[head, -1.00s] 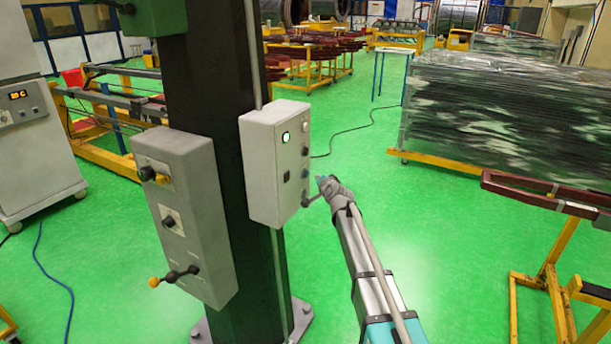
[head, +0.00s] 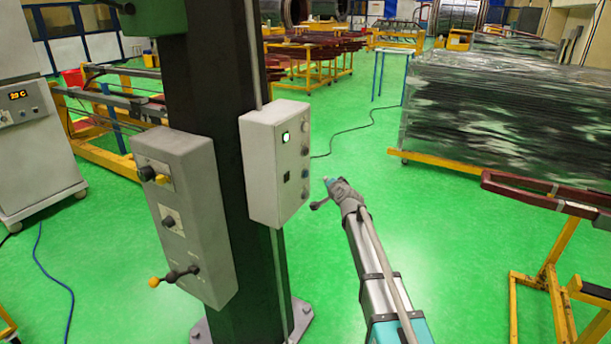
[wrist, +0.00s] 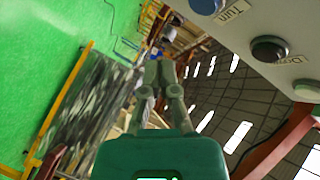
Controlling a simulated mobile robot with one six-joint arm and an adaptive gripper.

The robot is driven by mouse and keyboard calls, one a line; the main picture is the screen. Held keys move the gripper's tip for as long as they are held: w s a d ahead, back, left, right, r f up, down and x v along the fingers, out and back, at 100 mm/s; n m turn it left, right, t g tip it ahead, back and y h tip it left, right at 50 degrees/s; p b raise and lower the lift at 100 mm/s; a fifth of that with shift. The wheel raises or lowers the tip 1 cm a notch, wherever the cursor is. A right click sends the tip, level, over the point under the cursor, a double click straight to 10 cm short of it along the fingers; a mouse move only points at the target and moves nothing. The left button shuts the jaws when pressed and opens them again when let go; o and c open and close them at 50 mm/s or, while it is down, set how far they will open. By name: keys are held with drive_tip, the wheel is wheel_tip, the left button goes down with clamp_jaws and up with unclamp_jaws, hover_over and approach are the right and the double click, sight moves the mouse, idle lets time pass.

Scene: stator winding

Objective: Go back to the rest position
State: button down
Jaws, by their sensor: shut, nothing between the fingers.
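My gripper (head: 315,206) is in the middle of the head view, just right of the grey-white control box (head: 273,165) and apart from it. My arm reaches up to it from the bottom edge. In the wrist view my gripper (wrist: 162,62) has its two grey fingers together, with nothing between them. The control box face (wrist: 245,25) fills the upper right there, with a blue button (wrist: 206,4) and a dark button (wrist: 270,48).
The control box is on a dark column (head: 205,85), with a second grey box (head: 190,215) at left. A wrapped stack (head: 500,115) and a yellow stand (head: 548,275) are at right. Green floor (head: 450,235) is clear between.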

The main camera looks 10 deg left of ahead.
idle(0.3)
drive_tip(key=s+d+f+n+g+h, duration=0.2)
drive_tip(key=s+d+f+g, duration=0.2)
drive_tip(key=s+d, duration=0.4)
drive_tip(key=s+d+f+n+g+h, duration=0.2)
drive_tip(key=s+d+f+g, duration=0.3)
drive_tip(key=s, duration=1.4)
drive_tip(key=s+d+f+n+g+h, duration=0.2)
drive_tip(key=s+d+f+g, duration=0.2)
drive_tip(key=s+d, duration=0.8)
drive_tip(key=shift+s+f+g+h, duration=0.4)
drive_tip(key=shift+s+f, duration=0.25)
drive_tip(key=shift+s, duration=0.05)
drive_tip(key=shift+d, duration=0.1)
